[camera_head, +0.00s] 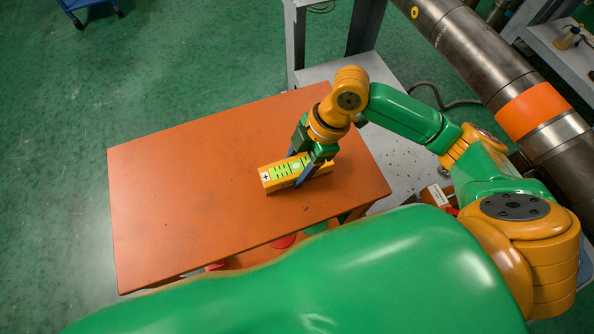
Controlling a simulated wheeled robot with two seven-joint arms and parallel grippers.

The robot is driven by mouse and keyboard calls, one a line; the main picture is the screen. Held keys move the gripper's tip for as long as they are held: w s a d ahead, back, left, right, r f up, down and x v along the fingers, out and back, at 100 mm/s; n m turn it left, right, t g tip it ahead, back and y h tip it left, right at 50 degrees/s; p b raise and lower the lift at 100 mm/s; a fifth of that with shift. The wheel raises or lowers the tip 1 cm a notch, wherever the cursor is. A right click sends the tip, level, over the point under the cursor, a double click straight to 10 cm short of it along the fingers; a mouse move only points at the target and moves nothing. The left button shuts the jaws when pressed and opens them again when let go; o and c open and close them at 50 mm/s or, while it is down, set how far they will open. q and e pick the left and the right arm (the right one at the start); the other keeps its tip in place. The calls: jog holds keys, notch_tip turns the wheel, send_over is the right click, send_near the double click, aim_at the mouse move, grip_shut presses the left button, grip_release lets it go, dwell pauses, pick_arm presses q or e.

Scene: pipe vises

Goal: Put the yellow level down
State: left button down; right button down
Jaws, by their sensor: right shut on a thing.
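The yellow level (282,176) is a short yellow bar with a bright green vial and dark marks. It is over the right half of the orange tabletop (190,190), close to the surface. Whether it touches the top I cannot tell. My right gripper (306,172) reaches down from the upper right and is shut on the level, with its blue-tipped fingers on either side of the bar near its right part. My left gripper is not in view.
A grey bench (395,155) stands right of the orange table. A large steel pipe with an orange band (530,110) runs across the upper right. The left and middle of the tabletop are clear. A blue cart (92,8) stands far back on the green floor.

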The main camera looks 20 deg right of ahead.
jog(key=shift+c, duration=0.8)
grip_release()
jog(key=p+v, duration=0.1)
jog(key=v, duration=1.1)
jog(key=shift+r, duration=0.15)
